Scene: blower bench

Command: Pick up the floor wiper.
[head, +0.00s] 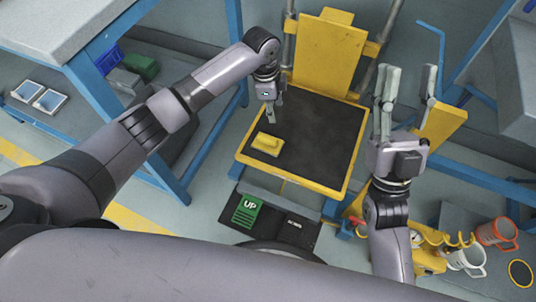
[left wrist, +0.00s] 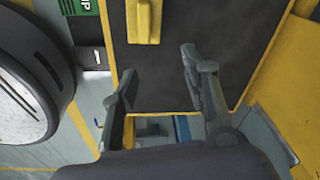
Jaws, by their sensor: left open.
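A small yellow block with a raised ridge (head: 267,144) lies on the black top of a yellow-framed platform (head: 318,140); it may be the floor wiper, though I cannot tell for sure. It also shows at the top of the left wrist view (left wrist: 143,22), cut by the picture's edge. My left gripper (head: 271,116) points down over the platform, just beyond the block in the head view. In the left wrist view its fingers (left wrist: 158,64) are apart with nothing between them. My right gripper (head: 409,76) is right of the platform, fingers spread and empty.
A yellow upright plate (head: 328,55) stands at the platform's far edge. A green UP pedal (head: 246,210) is at its near edge. A blue-legged bench (head: 170,180) stands left. White (head: 466,258) and orange (head: 497,232) mugs are at lower right. Most of the black top is clear.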

